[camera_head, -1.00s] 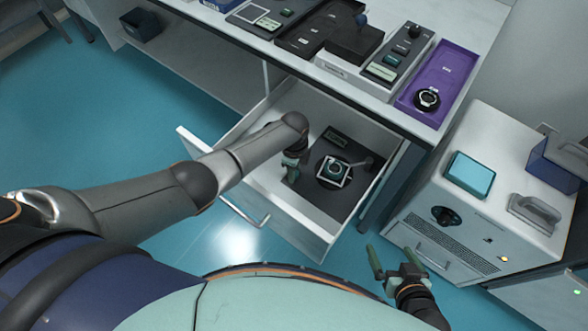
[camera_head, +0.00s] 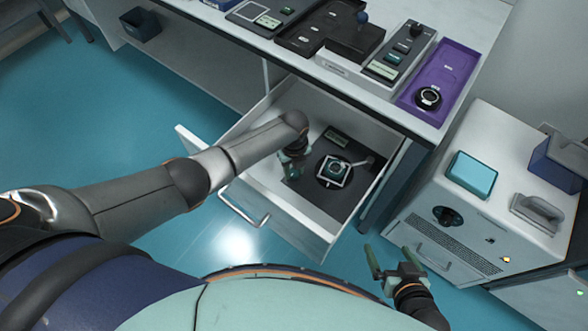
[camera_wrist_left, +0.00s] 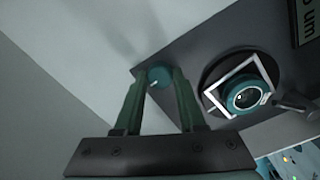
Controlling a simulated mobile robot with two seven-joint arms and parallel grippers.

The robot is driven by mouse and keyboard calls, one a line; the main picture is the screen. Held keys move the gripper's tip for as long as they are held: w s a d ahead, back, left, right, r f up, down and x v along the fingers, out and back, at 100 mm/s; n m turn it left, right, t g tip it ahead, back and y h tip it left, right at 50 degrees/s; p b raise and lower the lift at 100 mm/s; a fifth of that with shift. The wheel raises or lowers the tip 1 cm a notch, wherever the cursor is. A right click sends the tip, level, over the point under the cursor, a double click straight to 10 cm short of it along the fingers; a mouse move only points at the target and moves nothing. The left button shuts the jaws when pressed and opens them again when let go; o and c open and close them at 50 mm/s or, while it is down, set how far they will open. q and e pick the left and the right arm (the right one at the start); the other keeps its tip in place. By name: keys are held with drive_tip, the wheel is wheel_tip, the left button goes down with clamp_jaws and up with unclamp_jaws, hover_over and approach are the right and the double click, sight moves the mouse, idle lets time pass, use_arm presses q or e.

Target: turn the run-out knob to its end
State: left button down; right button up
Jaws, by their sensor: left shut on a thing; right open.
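The open drawer (camera_head: 322,232) holds a dark base plate (camera_head: 318,203) with a round mount. On the mount sit a white square frame (camera_head: 346,180) and a teal ring (camera_head: 338,167). In the left wrist view the teal ring (camera_wrist_left: 245,97) is right of my fingers. A small round teal knob (camera_wrist_left: 159,75) sits at the plate's corner. My left gripper (camera_wrist_left: 158,82) is shut on this knob, one finger on each side; the head view shows the gripper (camera_head: 287,174) reaching down into the drawer. My right gripper (camera_head: 386,276) is open and empty, in front of the drawer.
The table above carries a purple tray (camera_head: 452,62) with a dark round part, and several dark devices. A grey cabinet (camera_head: 470,215) stands to the right, with a teal box (camera_head: 472,175) on top. The drawer walls enclose my left gripper.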

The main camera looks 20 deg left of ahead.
sight(294, 172)
use_arm(q)
drive_tip(key=shift+m, duration=0.3)
use_arm(e)
drive_tip(key=shift+w, duration=0.1)
use_arm(q)
drive_tip(key=c, duration=0.5)
unclamp_jaws()
wheel_tip(294, 172, up, 7)
drive_tip(key=p, duration=0.2)
drive_tip(key=shift+f+p, duration=0.2)
drive_tip(key=shift+p, duration=0.2)
wheel_tip(294, 172, up, 6)
drive_tip(key=shift+p, duration=0.6)
use_arm(e)
drive_tip(key=shift+s+d+r+h, duration=0.2)
drive_tip(key=shift+s+d+r, duration=0.15)
drive_tip(key=shift+d+r, duration=0.2)
drive_tip(key=shift+s+d+r+h, duration=0.2)
drive_tip(key=shift+s+d+r, duration=0.2)
drive_tip(key=shift+d, duration=0.25)
drive_tip(key=shift+w+a+r, duration=0.1)
drive_tip(key=shift+w+r, duration=0.05)
